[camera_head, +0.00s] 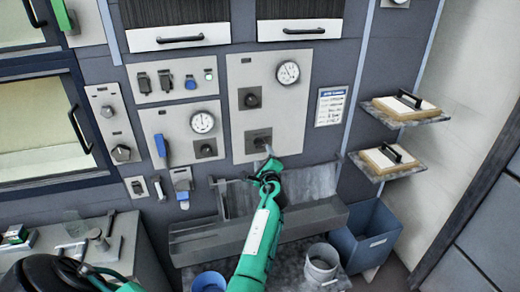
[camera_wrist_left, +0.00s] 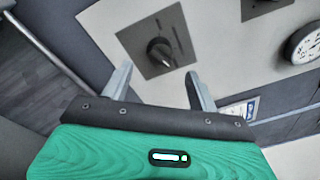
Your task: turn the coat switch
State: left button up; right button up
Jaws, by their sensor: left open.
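A dark rotary knob on a square black plate (camera_head: 260,141) sits low on the light panel below the round gauge. The knob (camera_wrist_left: 160,50) shows large in the left wrist view, with a pale mark on it. Its label is too small to read, so I cannot tell by name that it is the coat switch. My left gripper (camera_head: 268,159) is just in front of and below this knob. In the wrist view its two grey fingers (camera_wrist_left: 158,80) are spread and empty, apart from the knob. My right gripper is not in view.
A second knob (camera_head: 251,97) and a gauge (camera_head: 288,72) share the panel above. Another gauge panel (camera_head: 180,132) is to the left. A grey trough (camera_head: 255,228) lies below, with a blue bin (camera_head: 365,236) at right. Two shelves (camera_head: 405,170) hold boards.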

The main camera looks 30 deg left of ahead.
aim_at(260, 147)
pick_arm(q)
jog(key=b+x, duration=0.2)
jog(key=x, duration=0.4)
jog(key=shift+w+a+f, duration=0.1)
jog(key=shift+w+a, duration=0.25)
jog(key=shift+w, duration=0.05)
jog(key=shift+w+a, duration=0.1)
jog(key=c, duration=1)
jog(key=shift+o, duration=0.2)
